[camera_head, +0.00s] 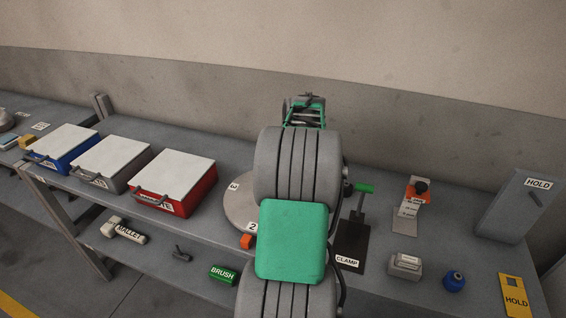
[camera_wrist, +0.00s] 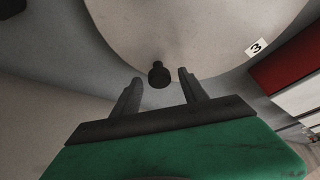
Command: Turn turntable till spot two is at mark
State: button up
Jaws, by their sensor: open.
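The round pale turntable (camera_head: 236,207) lies on the bench, its right part hidden behind my arm. Spot label 3 (camera_head: 233,187) is at its upper left rim. Spot label 2 (camera_head: 252,227) is at its front rim, just above and right of a small orange block (camera_head: 246,241) that looks like the mark. In the wrist view the turntable (camera_wrist: 205,30) fills the top, with label 3 (camera_wrist: 257,47) at right. A black knob (camera_wrist: 158,75) at the rim shows between the open fingertips of my gripper (camera_wrist: 160,77). I cannot tell whether they touch it. My gripper is hidden in the head view.
Red (camera_head: 177,175), grey (camera_head: 112,158) and blue (camera_head: 63,143) lidded boxes stand left of the turntable. A clamp (camera_head: 352,240) stands close on the right. A mallet (camera_head: 122,230) and a brush (camera_head: 223,274) lie on the lower shelf. A HOLD box (camera_head: 515,205) stands far right.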

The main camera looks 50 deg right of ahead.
jog(key=v, duration=0.7)
jog(key=shift+s+r, duration=0.15)
jog(key=shift+r, duration=0.2)
jog(key=shift+a, duration=0.15)
